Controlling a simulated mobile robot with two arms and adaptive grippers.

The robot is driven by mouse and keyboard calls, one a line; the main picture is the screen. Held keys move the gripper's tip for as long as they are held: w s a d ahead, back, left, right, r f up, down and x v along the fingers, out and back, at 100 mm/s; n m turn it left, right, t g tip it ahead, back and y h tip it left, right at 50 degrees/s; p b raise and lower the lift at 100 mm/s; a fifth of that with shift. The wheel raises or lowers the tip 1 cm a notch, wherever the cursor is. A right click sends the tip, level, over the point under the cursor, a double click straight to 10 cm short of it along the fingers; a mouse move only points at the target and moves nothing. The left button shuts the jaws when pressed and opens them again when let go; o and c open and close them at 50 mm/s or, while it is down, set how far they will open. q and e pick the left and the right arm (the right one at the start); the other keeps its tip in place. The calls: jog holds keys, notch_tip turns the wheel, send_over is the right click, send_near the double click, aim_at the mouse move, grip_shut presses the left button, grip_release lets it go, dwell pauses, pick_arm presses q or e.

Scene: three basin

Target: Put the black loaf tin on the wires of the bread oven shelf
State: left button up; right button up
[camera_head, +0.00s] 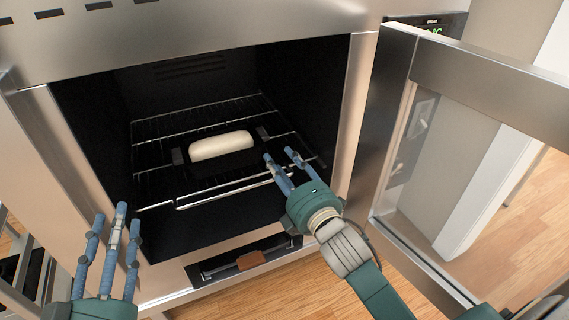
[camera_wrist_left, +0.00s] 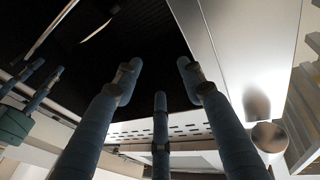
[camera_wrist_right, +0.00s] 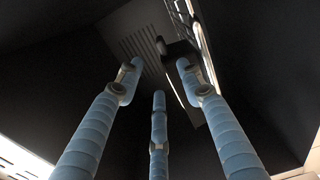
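The black loaf tin (camera_head: 178,156), with a pale loaf (camera_head: 221,146) in it, sits on the wire shelf (camera_head: 160,127) inside the open oven. Its two dark handles stick out left and right; its dark body is hard to make out. My right gripper (camera_head: 280,158) is inside the oven opening, just right of and in front of the tin, with fingers apart and nothing between them. My left gripper (camera_head: 112,230) is outside, at the lower left in front of the oven, open and empty. Both wrist views show spread fingers with nothing held.
The oven door (camera_head: 390,120) stands open at the right, close to my right arm. A front panel with a brown part (camera_head: 250,260) lies below the opening. Steel side walls frame the cavity. Wooden floor (camera_head: 530,215) shows at the right.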

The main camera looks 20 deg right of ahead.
pick_arm(q)
jog(key=shift+w+a+f+g, duration=0.15)
jog(key=shift+f+g, duration=0.25)
jog(key=shift+f, duration=0.35)
pick_arm(e)
jog(key=s+a+r+m+t+y, duration=0.1)
jog(key=s+a+r+m+y, duration=0.2)
jog(key=s+a+m, duration=0.6)
jog(key=s+r+m, duration=0.2)
jog(key=m, duration=0.5)
jog(key=shift+s+a+y, duration=0.3)
jog(key=shift+a, duration=0.05)
